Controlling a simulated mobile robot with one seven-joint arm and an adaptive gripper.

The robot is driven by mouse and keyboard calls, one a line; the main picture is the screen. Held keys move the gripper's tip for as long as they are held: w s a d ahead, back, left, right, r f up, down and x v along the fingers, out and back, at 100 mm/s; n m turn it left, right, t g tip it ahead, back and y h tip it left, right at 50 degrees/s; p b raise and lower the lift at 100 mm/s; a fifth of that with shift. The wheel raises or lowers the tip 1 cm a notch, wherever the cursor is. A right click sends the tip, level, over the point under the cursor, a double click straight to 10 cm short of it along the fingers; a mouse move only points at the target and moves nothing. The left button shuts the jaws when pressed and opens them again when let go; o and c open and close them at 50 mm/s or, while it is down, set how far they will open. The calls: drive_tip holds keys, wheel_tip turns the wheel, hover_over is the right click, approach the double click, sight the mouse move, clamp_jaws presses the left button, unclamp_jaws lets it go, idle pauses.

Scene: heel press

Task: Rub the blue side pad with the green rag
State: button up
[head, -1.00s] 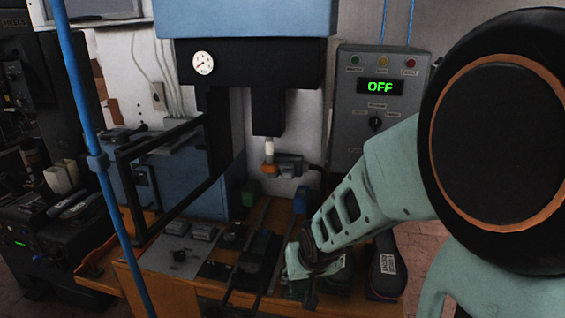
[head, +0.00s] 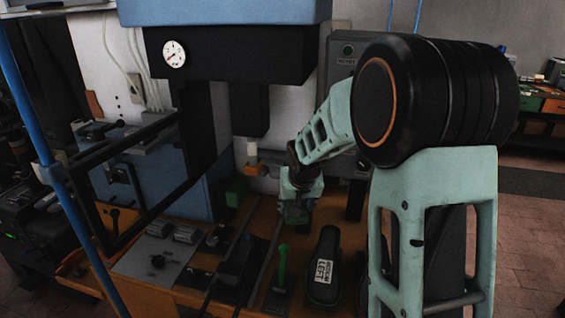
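My gripper (head: 299,200) is at the end of the pale green arm, near the middle of the head view, above the back of the wooden bench. It is small and dark here, and its fingers cannot be made out. I cannot tell a green rag apart from the pale green of the arm's end. The blue side pad does not show now; the gripper and arm cover the area right of the press. A green pad (head: 237,190) stands on the left side of the press's middle. A bright green upright handle (head: 283,264) stands in front of the gripper.
The black press head (head: 250,105) with a gauge (head: 174,54) hangs above. A black frame guard (head: 120,170) and a blue post (head: 36,130) stand at left. A black labelled shoe form (head: 325,268) lies on the bench (head: 180,292). The control box (head: 341,50) is partly covered.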

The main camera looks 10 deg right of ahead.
drive_tip(key=w+r+p, duration=0.2)
drive_tip(key=w+r, duration=0.1)
drive_tip(key=w, duration=1.3)
drive_tip(key=shift+a+f+b, duration=0.2)
drive_tip(key=shift+f+b, duration=0.45)
drive_tip(key=shift+f, duration=0.8)
drive_tip(key=shift+a+f+b, duration=0.2)
drive_tip(key=shift+f+b, duration=0.45)
drive_tip(key=shift+f, duration=0.8)
drive_tip(key=shift+s+f+b, duration=0.1)
drive_tip(key=shift+f+b, duration=0.75)
drive_tip(key=shift+f, duration=0.2)
drive_tip(key=shift+d+m, duration=0.1)
drive_tip(key=shift+m, duration=0.2)
drive_tip(key=shift+s+d+r+b, duration=0.1)
drive_tip(key=shift+s+d+b, duration=0.25)
drive_tip(key=shift+d, duration=0.5)
drive_tip(key=shift+s+d+b, duration=0.25)
drive_tip(key=shift+s+d, duration=0.15)
drive_tip(key=shift+d, duration=0.45)
drive_tip(key=shift+f+b, duration=0.2)
drive_tip(key=shift+b, duration=0.1)
drive_tip(key=shift+r, duration=0.1)
